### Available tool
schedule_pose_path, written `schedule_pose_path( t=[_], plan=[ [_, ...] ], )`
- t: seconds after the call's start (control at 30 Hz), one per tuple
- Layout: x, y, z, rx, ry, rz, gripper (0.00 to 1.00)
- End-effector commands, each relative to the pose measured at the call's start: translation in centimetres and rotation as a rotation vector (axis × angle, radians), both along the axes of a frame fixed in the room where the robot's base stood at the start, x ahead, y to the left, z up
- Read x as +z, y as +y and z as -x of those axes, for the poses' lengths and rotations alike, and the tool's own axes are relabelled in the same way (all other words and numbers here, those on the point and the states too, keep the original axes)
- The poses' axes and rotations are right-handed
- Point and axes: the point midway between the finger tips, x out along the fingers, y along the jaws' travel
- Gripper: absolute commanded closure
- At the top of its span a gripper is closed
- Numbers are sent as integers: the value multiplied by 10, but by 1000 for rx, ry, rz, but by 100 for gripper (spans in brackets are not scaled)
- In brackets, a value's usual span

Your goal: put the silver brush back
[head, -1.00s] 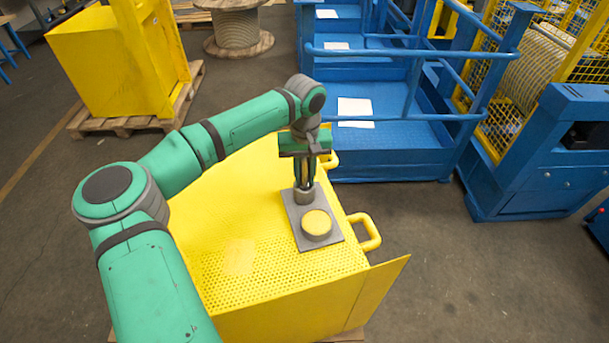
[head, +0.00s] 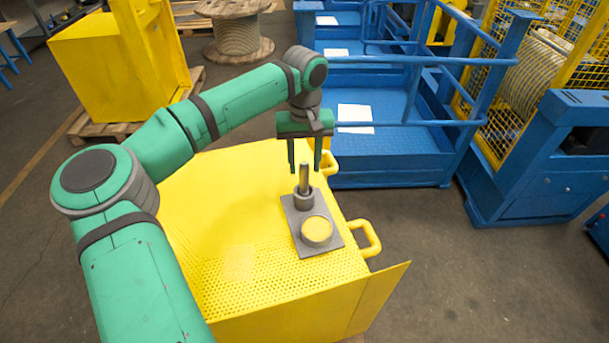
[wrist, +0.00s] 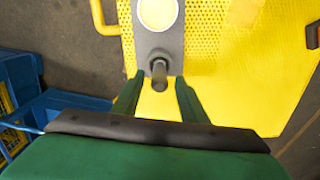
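The silver brush (head: 304,177) stands upright in a round grey holder (head: 304,199) on a grey base plate (head: 319,245). In the wrist view its rod (wrist: 159,72) points up toward the camera, between and just beyond the fingertips. My gripper (head: 305,167) is open and empty, with its two green fingers pointing down above the brush, apart from it as far as I can tell. The brush's lower end is hidden inside the holder. A round yellow-topped tin (head: 317,230) sits on the same plate, in front of the holder.
The plate lies on a yellow perforated box top (head: 205,265) with yellow handles (head: 368,236) along its right side. Blue steps with railings (head: 390,148) stand behind, and a blue machine (head: 540,165) is at the right. The box top left of the plate is clear.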

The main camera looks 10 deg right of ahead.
Motion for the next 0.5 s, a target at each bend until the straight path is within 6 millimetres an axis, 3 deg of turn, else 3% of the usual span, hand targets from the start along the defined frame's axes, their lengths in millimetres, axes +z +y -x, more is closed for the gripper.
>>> schedule_pose_path(
  t=[0.2,0.5],
  plan=[
    [33,0,0,0,-1,-1,61],
    [45,0,0,0,1,1,61]
  ],
)
